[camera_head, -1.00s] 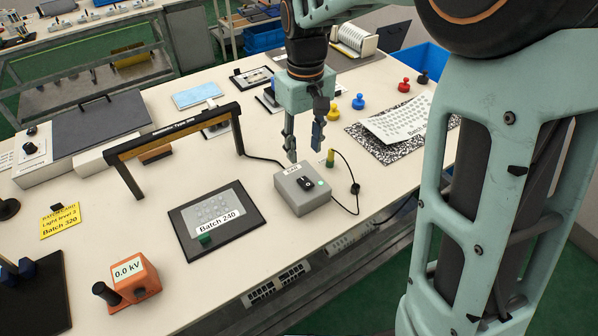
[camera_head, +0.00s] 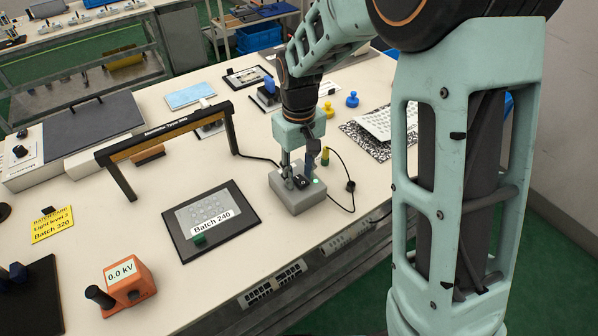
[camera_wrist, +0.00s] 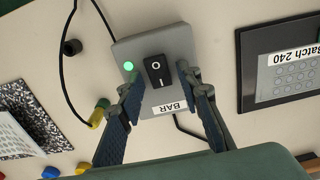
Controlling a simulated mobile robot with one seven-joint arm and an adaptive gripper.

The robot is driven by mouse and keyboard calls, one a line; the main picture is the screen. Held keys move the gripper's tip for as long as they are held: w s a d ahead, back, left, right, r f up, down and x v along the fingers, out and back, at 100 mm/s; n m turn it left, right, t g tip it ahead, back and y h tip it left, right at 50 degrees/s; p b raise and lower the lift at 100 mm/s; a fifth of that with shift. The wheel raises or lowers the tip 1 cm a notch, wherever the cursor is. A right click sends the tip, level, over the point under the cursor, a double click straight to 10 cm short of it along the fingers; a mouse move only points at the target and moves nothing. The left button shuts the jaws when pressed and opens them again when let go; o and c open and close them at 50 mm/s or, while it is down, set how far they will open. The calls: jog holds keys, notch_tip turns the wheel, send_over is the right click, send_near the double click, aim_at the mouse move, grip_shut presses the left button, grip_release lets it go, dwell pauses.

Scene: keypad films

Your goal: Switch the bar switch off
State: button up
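The bar switch is a grey box with a black rocker (camera_wrist: 158,71) marked O and I, a lit green lamp (camera_wrist: 129,66) and a label reading BAR (camera_wrist: 169,107). In the head view the box (camera_head: 296,200) stands near the table's front edge. My gripper (camera_head: 301,178) is right above it and hides part of its top. In the wrist view my gripper (camera_wrist: 158,82) is open, its fingers apart on either side of the rocker, with nothing between them held. I cannot tell whether the fingertips touch the box.
A black bar frame (camera_head: 170,135) stands left of the box, and a Batch 240 keypad film on a dark mat (camera_head: 180,247) lies front left. A cable (camera_head: 344,165) loops at the box's right.

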grip_shut()
jog(key=shift+b, duration=0.4)
jog(key=t+b, duration=0.1)
jog(key=b, duration=0.1)
jog(key=t+y+b, duration=0.2)
jog(key=b, duration=0.1)
jog(key=shift+s+d+f+b, duration=0.2)
jog(key=shift+s+d+b, duration=0.1)
jog(key=shift+b, duration=0.05)
jog(key=shift+s+t+y+b, duration=0.1)
jog(key=shift+t+y+b, duration=0.25)
jog(key=shift+b, duration=0.5)
jog(key=shift+r+t+b, duration=0.25)
jog(key=shift+b, duration=0.1)
jog(key=shift+o, duration=1.3)
grip_release()
jog(key=shift+r+p, duration=0.2)
jog(key=shift+p, duration=0.6)
